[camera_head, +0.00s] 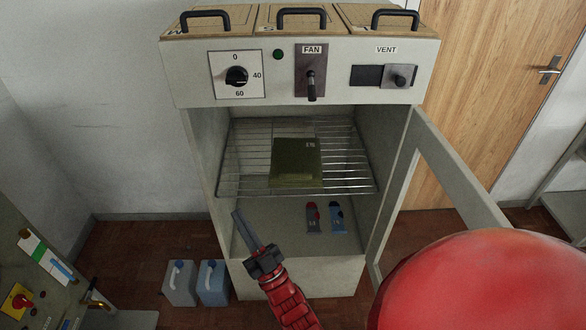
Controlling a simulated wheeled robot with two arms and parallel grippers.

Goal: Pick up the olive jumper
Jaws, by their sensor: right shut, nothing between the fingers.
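The olive jumper (296,165) is a flat, folded olive-green square with a small pale mark at its far right corner. It lies on the wire shelf (350,170) inside the open cabinet. My right gripper (237,214) comes up from the bottom of the camera_head view. Its fingers are shut and empty, pointing up and left. In the picture they are below and left of the jumper, near the cabinet's left front edge, and apart from the jumper. My left gripper is not in view.
The cabinet door (450,175) stands open to the right. A red-topped item (312,220) and a blue item (337,220) lie on the cabinet floor. Two jugs (213,284) stand on the floor at left. A control panel with a dial (236,76) is above the opening.

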